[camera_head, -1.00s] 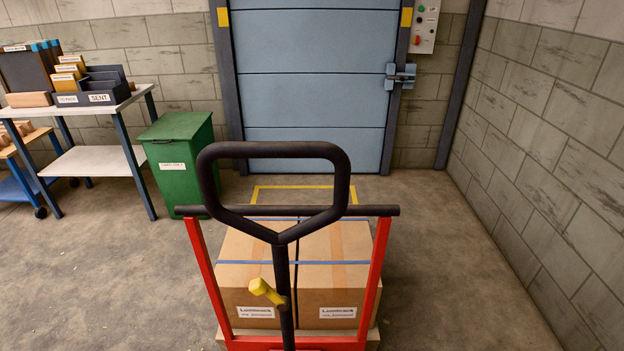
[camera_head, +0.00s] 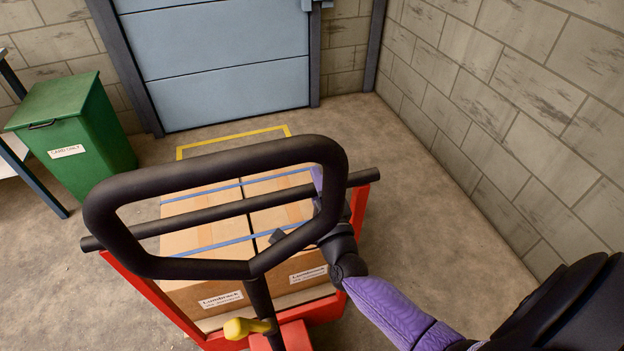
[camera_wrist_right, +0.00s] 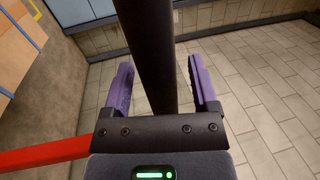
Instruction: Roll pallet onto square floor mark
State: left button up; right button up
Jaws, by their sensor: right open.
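The pallet (camera_head: 270,308) shows as a thin pale edge below cardboard boxes (camera_head: 185,236) strapped in blue, on a red-framed truck. The truck has a black loop handle (camera_head: 100,215) and a black crossbar (camera_head: 190,226). The yellow square floor mark (camera_head: 235,136) lies beyond the load, before the door; its near part is hidden. My right gripper (camera_head: 322,205) is at the right part of the crossbar, partly hidden by the handle. In the right wrist view its purple fingers (camera_wrist_right: 160,70) are open, with the black bar between them. My left gripper is out of view.
A green bin (camera_head: 75,135) stands at the left, beside a table leg (camera_head: 38,180). A blue door (camera_head: 215,60) closes the back. A block wall (camera_head: 510,110) runs along the right. Floor is clear between truck and right wall.

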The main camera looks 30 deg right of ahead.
jog(key=shift+w+d+r, duration=0.1)
jog(key=shift+w+d, duration=0.1)
jog(key=shift+w, duration=0.45)
jog(key=shift+c, duration=0.4)
grip_shut()
dwell(0.5)
